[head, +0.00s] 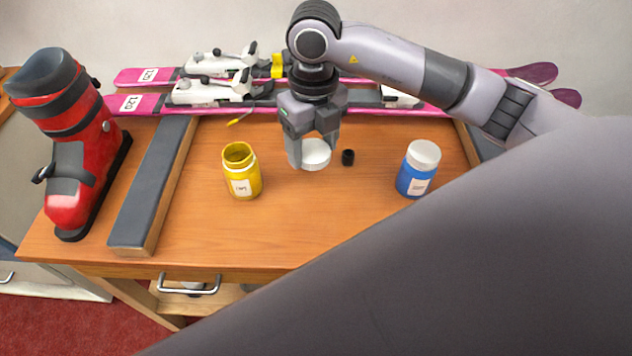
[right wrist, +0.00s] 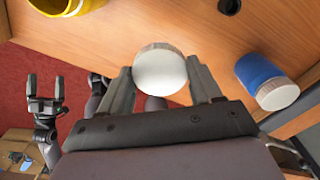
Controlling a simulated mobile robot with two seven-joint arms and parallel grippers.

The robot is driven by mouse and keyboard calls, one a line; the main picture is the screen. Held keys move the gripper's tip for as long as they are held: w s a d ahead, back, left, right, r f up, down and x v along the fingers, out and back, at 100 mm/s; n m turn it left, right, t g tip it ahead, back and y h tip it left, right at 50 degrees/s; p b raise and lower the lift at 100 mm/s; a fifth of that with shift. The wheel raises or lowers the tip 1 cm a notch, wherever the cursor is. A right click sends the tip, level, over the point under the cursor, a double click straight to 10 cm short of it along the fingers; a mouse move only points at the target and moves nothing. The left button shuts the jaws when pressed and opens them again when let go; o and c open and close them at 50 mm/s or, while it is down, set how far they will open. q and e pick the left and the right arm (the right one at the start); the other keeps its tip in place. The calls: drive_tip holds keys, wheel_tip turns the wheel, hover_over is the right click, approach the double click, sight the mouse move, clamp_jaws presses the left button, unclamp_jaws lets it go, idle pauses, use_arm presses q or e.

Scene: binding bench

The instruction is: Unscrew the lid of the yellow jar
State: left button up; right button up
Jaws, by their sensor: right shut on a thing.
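The yellow jar (head: 242,172) stands upright on the wooden bench with its mouth open and no lid on it. Part of it also shows in the right wrist view (right wrist: 68,5). My right gripper (head: 314,160) is to the right of the jar, shut on a white lid (head: 316,153). In the right wrist view the lid (right wrist: 160,70) sits between the two fingers. I cannot tell whether the lid touches the bench top. My left gripper (right wrist: 44,88) shows only in the right wrist view, with its fingers apart and empty, away from the bench.
A blue jar (head: 412,181) with a white lid stands at the right. A small black round thing (head: 348,157) is beside my right gripper. Pink skis (head: 140,104) lie along the back. A grey-topped bar (head: 150,200) and a red boot (head: 70,190) are at the left.

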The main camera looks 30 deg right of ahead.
sight(313, 198)
wheel_tip(313, 198, down, 12)
drive_tip(key=shift+f+p, duration=0.1)
drive_tip(key=shift+p, duration=0.2)
drive_tip(key=o, duration=1.1)
wheel_tip(313, 198, up, 12)
drive_tip(key=shift+d+r+b, duration=0.1)
drive_tip(key=shift+d+b, duration=0.05)
drive_tip(key=shift+b, duration=0.45)
